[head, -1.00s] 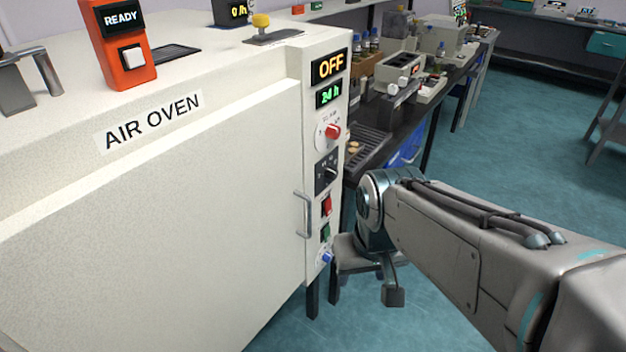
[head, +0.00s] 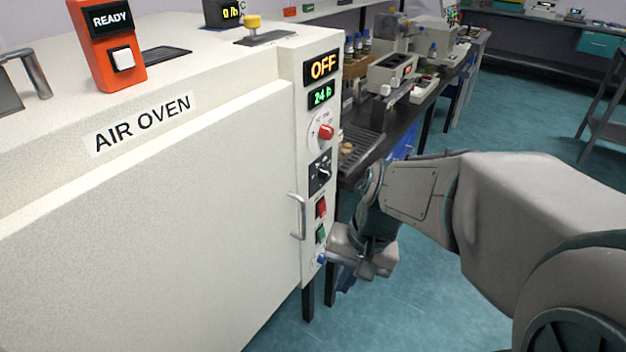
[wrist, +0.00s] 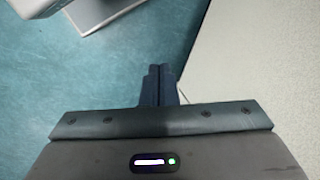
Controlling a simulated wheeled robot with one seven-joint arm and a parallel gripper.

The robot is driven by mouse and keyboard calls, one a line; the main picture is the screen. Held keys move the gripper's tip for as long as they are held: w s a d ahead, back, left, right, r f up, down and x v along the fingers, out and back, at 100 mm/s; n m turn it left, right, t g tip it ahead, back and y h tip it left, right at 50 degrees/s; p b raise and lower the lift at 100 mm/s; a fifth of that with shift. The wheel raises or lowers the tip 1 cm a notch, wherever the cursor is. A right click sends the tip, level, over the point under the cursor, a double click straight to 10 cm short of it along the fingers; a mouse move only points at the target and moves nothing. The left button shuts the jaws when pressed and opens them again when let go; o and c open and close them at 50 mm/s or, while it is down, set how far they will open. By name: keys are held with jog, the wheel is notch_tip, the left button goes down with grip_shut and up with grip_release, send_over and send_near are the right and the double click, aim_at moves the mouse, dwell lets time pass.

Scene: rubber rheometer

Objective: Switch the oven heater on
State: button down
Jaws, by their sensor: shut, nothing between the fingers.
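The white air oven (head: 170,190) fills the left of the head view, with its door shut. In the wrist view my gripper (wrist: 160,68) is shut and empty, beside a pale panel edge (wrist: 215,60).
The oven door handle (head: 297,215) stands out left of the strip. An orange READY unit (head: 105,45) stands on the oven top. A dark bench (head: 400,120) with several instruments runs behind my arm. Teal floor (head: 420,310) is open at the front.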

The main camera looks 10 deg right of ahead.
aim_at(324, 215)
jog(key=w+d+f+m+t+y+b, duration=0.1)
jog(key=w+f+m+y, duration=0.25)
jog(key=w+m, duration=0.2)
jog(key=w+d+f+m+t+y, duration=0.2)
jog(key=w+m+y, duration=0.3)
jog(key=m, duration=0.2)
jog(key=w+d+f+m+t, duration=0.3)
jog(key=w+d+m+t, duration=0.1)
jog(key=d+m, duration=0.1)
jog(key=w+d+f+m+t, duration=0.2)
jog(key=w+d+m+t, duration=0.1)
jog(key=d, duration=0.4)
jog(key=shift+w+f+m+t+b, duration=0.4)
jog(key=shift+m+t, duration=0.5)
jog(key=shift+m, duration=0.25)
jog(key=shift+a, duration=0.1)
jog(key=x, duration=1.4)
